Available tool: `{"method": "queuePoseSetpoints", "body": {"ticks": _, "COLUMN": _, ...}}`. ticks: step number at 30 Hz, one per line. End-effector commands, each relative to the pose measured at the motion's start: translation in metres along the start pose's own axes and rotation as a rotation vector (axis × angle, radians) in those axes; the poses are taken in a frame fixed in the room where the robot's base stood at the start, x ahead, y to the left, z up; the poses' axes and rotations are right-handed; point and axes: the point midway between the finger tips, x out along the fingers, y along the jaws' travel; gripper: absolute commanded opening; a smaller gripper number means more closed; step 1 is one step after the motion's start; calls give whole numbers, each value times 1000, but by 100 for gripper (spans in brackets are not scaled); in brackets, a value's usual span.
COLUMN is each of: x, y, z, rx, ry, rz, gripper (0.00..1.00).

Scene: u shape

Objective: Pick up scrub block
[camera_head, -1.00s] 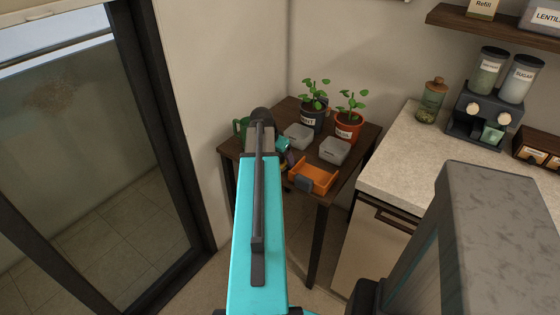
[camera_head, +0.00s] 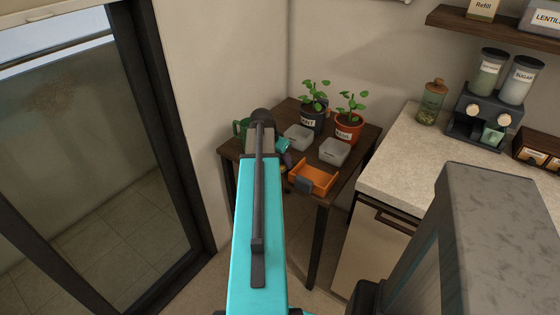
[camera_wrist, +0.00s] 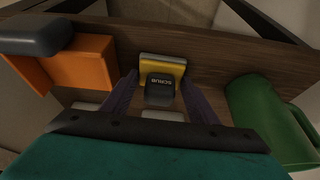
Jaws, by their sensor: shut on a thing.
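The scrub block (camera_wrist: 161,66) is yellow with a dark grip that reads "SCRUB". In the wrist view it lies between the two fingers of my gripper (camera_wrist: 160,92), over the dark wooden table. The fingers are shut on it, one on each side. I cannot tell whether it touches the tabletop.
An orange tray (camera_head: 313,178) is on the table (camera_head: 352,160), with two grey containers (camera_head: 334,151) behind it. A green mug (camera_wrist: 262,112) stands close on the other side. Two potted plants (camera_head: 348,128) stand at the back. A counter (camera_head: 405,165) is to the right.

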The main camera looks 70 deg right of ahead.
Motion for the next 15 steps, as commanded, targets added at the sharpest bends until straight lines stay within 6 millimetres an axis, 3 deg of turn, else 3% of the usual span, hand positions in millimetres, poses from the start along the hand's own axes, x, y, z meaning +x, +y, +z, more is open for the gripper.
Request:
{"method": "queuePoseSetpoints", "body": {"ticks": 8, "x": -11, "y": 0, "z": -5, "rx": 0, "ry": 2, "rz": -1, "gripper": 31}}
{"method": "queuePoseSetpoints", "body": {"ticks": 15, "x": -36, "y": 0, "z": -16, "rx": 1, "ry": 2, "rz": -1, "gripper": 31}}
